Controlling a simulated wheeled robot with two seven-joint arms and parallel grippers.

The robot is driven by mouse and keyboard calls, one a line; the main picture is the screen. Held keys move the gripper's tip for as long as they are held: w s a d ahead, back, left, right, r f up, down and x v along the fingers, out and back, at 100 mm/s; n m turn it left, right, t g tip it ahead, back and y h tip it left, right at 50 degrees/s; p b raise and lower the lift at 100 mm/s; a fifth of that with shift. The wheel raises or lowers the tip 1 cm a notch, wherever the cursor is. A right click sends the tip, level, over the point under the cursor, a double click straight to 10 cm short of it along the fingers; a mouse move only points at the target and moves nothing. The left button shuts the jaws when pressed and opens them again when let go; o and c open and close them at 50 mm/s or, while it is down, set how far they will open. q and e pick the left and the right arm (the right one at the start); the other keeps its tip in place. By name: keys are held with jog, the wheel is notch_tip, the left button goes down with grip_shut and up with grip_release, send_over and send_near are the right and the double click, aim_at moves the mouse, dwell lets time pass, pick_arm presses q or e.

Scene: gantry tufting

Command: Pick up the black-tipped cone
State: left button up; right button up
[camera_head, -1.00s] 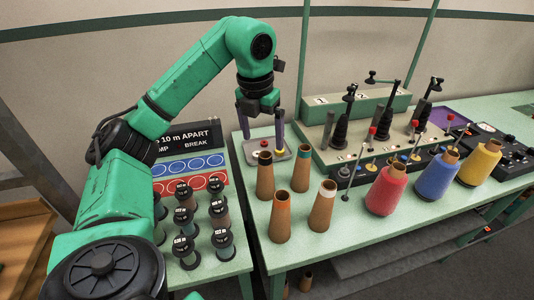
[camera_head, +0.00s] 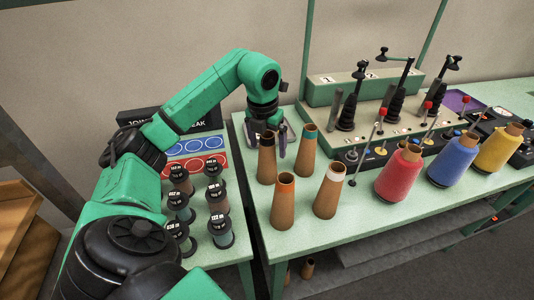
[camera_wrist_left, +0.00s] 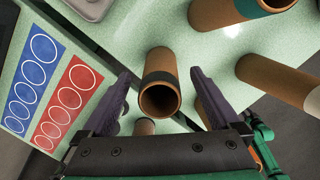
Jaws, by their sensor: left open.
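The black-tipped cone (camera_head: 266,165) is a brown cone with a dark band near its top. It stands upright on the pale green table (camera_head: 345,228), at the back left of a group of cones. It also shows in the left wrist view (camera_wrist_left: 160,62), its hollow end facing the camera. My left gripper (camera_head: 266,138) is open and points down around the cone's upper part. In the left wrist view the left gripper's (camera_wrist_left: 160,98) two purple-grey fingers lie on either side of the cone, with gaps showing. My right gripper is in neither view.
Close by stand a teal-banded cone (camera_head: 306,145), an orange-tipped cone (camera_head: 283,203) and a white-tipped cone (camera_head: 328,194). Red (camera_head: 398,176), blue (camera_head: 453,164) and yellow (camera_head: 497,150) yarn cones stand to the right. Several dark spools (camera_head: 219,231) are at the left.

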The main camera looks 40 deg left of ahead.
pick_arm(q)
jog(key=shift+w+f, duration=0.1)
jog(key=c, duration=0.5)
grip_shut()
